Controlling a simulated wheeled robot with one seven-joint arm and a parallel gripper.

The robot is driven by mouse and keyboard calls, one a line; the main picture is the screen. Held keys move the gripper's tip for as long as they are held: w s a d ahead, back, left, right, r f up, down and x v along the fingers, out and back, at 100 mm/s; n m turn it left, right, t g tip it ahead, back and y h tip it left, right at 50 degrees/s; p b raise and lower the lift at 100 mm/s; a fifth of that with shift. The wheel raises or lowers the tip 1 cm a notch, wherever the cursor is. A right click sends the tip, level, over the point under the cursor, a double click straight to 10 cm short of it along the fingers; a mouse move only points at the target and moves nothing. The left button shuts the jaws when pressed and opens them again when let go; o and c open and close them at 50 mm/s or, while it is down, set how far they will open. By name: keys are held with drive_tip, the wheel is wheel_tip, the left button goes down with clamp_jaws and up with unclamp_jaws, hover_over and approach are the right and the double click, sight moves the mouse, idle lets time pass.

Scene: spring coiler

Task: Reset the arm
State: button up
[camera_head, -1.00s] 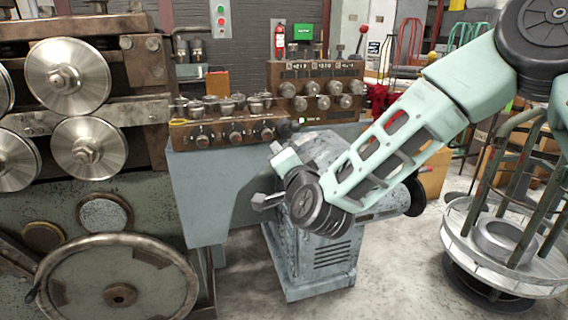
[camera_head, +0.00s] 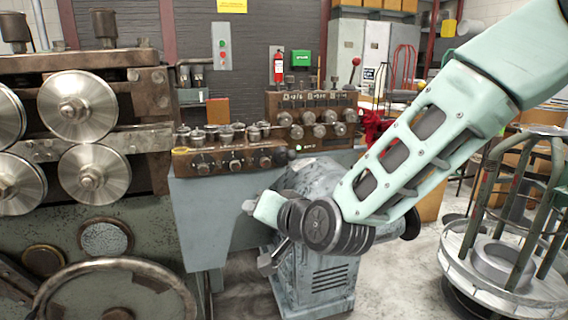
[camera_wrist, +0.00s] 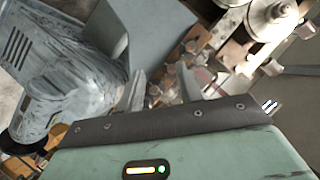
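My pale green arm reaches down from the upper right in the head view. Its dark wrist joint hangs in front of the grey-blue motor cabinet (camera_head: 317,277). My gripper (camera_wrist: 163,85) shows two grey fingers standing apart in the wrist view, with nothing visible between them. It is also partly seen at the arm's end in the head view (camera_head: 260,228), beside the cabinet's upper left. The wrist joint hides part of the gripper there. The cabinet also appears at the left of the wrist view (camera_wrist: 55,75).
The coiling machine with steel rollers (camera_head: 82,108) and a handwheel (camera_head: 117,312) fills the left. Brown control blocks (camera_head: 230,155) stand behind my gripper. A round wire reel stand (camera_head: 505,275) is at the right. Some floor is clear between cabinet and reel.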

drive_tip(key=s+d+n+g+h+p, duration=0.1)
drive_tip(key=s+d+n+g+h, duration=0.1)
drive_tip(key=s+d, duration=0.4)
drive_tip(key=s+d+r+n+g+h+p, duration=0.1)
drive_tip(key=s+d+n+g+h+p, duration=0.1)
drive_tip(key=s, duration=1.1)
drive_tip(key=s+d+n+g+h+p, duration=0.2)
drive_tip(key=s+d+n+g+h, duration=0.1)
drive_tip(key=s+d+g, duration=0.4)
drive_tip(key=s+d+n, duration=0.1)
drive_tip(key=s+d, duration=0.1)
drive_tip(key=d, duration=0.1)
drive_tip(key=shift+s+d+r+n+h, duration=0.2)
drive_tip(key=shift+s+d+n+h, duration=0.05)
drive_tip(key=shift+d+n+h, duration=0.15)
